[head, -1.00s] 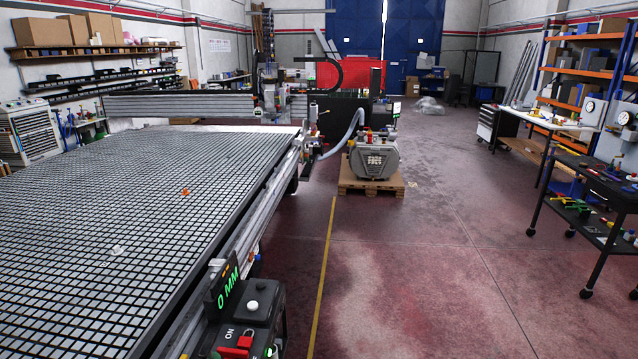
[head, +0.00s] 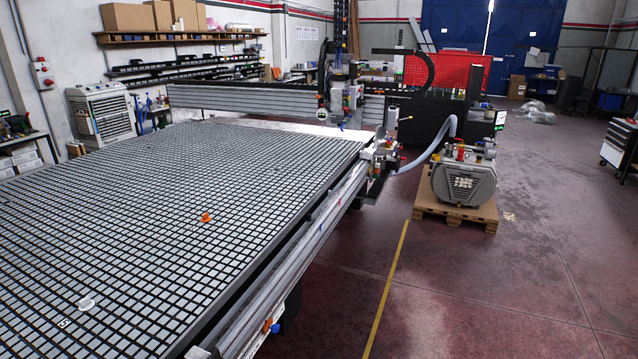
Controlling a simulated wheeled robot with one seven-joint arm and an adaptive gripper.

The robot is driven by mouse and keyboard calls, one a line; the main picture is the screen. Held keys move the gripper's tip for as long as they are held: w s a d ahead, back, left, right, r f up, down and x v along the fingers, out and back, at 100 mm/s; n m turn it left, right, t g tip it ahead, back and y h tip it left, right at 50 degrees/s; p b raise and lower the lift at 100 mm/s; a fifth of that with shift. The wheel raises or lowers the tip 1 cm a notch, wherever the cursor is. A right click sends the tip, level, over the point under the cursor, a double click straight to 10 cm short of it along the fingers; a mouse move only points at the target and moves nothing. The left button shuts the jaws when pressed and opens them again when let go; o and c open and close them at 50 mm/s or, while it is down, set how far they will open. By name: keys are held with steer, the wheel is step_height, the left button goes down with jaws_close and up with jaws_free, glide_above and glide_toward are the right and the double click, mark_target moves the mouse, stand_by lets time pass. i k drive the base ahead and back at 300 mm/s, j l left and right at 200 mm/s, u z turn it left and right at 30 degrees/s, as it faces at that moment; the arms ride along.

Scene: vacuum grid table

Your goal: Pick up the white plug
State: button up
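The white plug (head: 86,304) is a small white piece on the grid of the vacuum table (head: 150,200). It is in the lower left of the head view, close to a small white label marked with a number (head: 64,323). An orange plug (head: 206,217) sits on the grid farther back and to the right. My gripper is not in view, so its state and its distance from the white plug do not show.
The table's metal side rail (head: 300,245) runs along its right edge. A gantry beam (head: 250,97) crosses the far end. A vacuum pump (head: 464,180) stands on a wooden pallet (head: 455,212) to the right. The red floor (head: 480,290) right of the yellow line is clear.

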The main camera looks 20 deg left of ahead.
mark_target(86, 304)
steer(key=i+u, duration=0.4)
steer(key=i, duration=0.15)
steer(key=i+l+u, duration=0.1)
steer(key=i+u, duration=0.35)
steer(key=i, duration=0.15)
steer(key=i+l+u, duration=0.4)
steer(key=i, duration=0.15)
steer(key=i+j+u, duration=0.25)
steer(key=u, duration=0.25)
steer(key=i+u, duration=0.85)
steer(key=u, duration=0.15)
steer(key=i+u, duration=0.1)
steer(key=i, duration=0.2)
